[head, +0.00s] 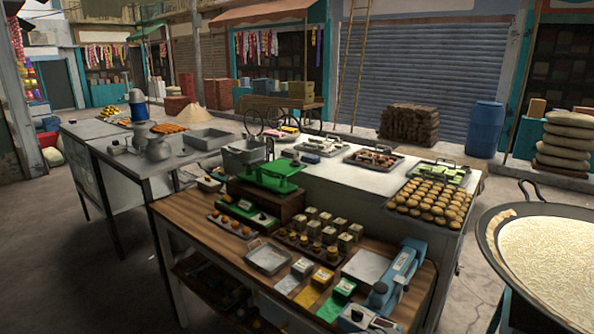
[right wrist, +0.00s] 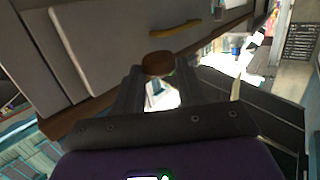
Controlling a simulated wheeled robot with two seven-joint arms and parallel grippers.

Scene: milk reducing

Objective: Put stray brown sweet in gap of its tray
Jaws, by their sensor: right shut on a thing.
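My right gripper (right wrist: 158,76) is shut on a brown sweet (right wrist: 158,63), which sits between the fingertips in the right wrist view. The sweet looks rounded and dark brown. A tray of many round golden-brown sweets (head: 432,202) stands at the right end of the white counter in the head view. A smaller tray with darker brown pieces (head: 374,157) stands further back on the counter. I cannot tell from here which tray has a gap. Neither gripper shows in the head view, and my left gripper is in no view.
Trays of pale pieces (head: 322,146) and green pieces (head: 438,173) flank the darker brown one. The wooden table (head: 225,262) in front holds a green scale (head: 272,175), jars, an empty tray (head: 268,259) and a blue device (head: 397,273). A wide pan (head: 545,260) stands at right.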

